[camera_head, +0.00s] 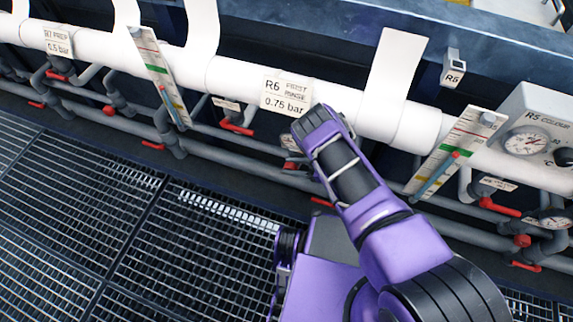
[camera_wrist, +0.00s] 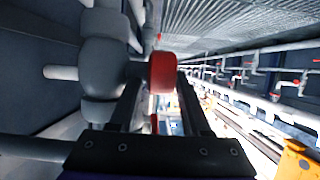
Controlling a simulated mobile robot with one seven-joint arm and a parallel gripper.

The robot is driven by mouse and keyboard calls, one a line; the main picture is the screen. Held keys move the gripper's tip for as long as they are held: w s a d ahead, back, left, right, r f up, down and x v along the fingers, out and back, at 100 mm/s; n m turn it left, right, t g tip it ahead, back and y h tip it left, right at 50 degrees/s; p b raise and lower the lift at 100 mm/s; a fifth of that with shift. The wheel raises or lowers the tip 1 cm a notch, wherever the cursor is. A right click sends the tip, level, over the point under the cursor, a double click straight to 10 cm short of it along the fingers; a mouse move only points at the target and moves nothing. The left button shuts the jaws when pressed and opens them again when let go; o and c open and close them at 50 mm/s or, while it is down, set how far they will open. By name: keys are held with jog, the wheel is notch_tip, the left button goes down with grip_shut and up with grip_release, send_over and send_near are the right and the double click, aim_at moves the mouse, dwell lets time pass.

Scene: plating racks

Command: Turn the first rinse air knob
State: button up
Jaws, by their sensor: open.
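The label "R6 First Rinse 0.75 bar" (camera_head: 287,95) is on the white pipe in the head view, just left of the end of my arm. My arm hides the spot below and right of this label. In the wrist view a round red knob (camera_wrist: 163,72) sits on a grey valve body (camera_wrist: 105,65). My gripper (camera_wrist: 158,88) is open, with its two dark fingers pointing at the knob. The knob appears between or just beyond the fingertips; contact is not clear. The fingers are hidden in the head view.
A gauge board (camera_head: 160,75) stands left of the label and another (camera_head: 457,152) stands right of my arm. Red-handled valves and grey pipes run below the white pipe. The R5 box (camera_head: 530,130) is at the right. Dark floor grating (camera_head: 90,220) is open at the lower left.

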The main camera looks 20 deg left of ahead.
jog(key=shift+a, duration=0.1)
dwell(0.3)
grip_shut()
jog(key=shift+a+r+h+p, duration=0.1)
jog(key=shift+r+h+p, duration=0.15)
jog(key=shift+h+p, duration=0.25)
jog(key=shift+p, duration=0.35)
jog(key=shift+f+h+p, duration=0.35)
jog(key=shift+h, duration=0.75)
grip_release()
